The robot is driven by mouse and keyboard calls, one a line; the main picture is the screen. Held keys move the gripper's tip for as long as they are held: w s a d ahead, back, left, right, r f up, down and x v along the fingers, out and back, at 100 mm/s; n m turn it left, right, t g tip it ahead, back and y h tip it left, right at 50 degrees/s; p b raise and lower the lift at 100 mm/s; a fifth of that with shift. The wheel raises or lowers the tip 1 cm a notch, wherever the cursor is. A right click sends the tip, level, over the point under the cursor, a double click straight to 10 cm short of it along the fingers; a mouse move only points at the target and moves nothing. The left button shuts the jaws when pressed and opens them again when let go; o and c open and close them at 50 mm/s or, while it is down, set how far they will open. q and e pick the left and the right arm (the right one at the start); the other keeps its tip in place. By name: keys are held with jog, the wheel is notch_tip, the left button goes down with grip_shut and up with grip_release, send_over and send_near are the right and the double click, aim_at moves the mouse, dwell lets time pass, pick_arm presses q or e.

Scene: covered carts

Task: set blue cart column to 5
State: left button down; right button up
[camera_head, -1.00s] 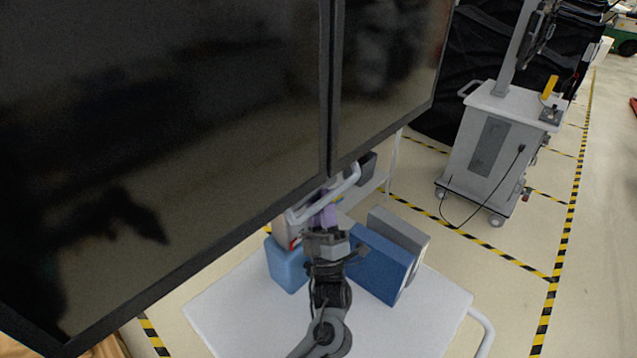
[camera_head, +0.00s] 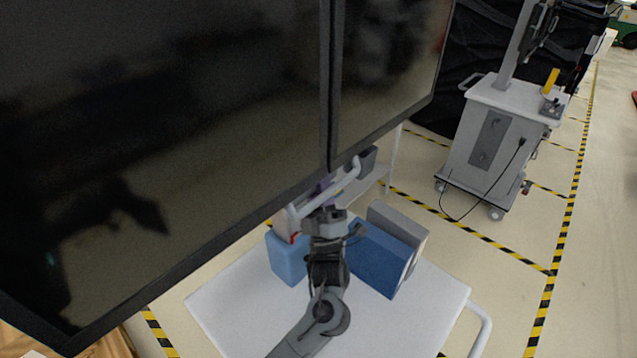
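No cart that is clearly blue shows. Below two large dark screens (camera_head: 170,130) is a white cart top (camera_head: 240,310) with a blue box (camera_head: 288,258) and a blue-and-grey box (camera_head: 378,262) on it. A white bar handle (camera_head: 345,185) sticks out under the screens. One arm of mine comes in from the bottom, slightly left, so I take it as my left. Its gripper (camera_head: 325,212) is between the two boxes, close to the handle. Its fingers are mostly hidden, and I cannot tell whether it touches or grips anything. My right gripper is not in view.
A grey wheeled cart (camera_head: 490,140) with an upright column (camera_head: 513,55) and a hanging cable stands at the back right. A side handle (camera_head: 483,325) juts from the white cart top. Yellow-black tape (camera_head: 560,250) marks the floor, which is clear at the right.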

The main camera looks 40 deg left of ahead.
pick_arm(q)
notch_tip(320, 180, up, 11)
jog(key=p, duration=0.3)
jog(key=shift+s+f+p, duration=0.1)
jog(key=shift+f+p, duration=0.05)
jog(key=shift+p, duration=0.25)
jog(key=shift+d, duration=0.1)
jog(key=c, duration=1.3)
grip_release()
jog(key=shift+c, duration=0.2)
jog(key=shift+f, duration=0.15)
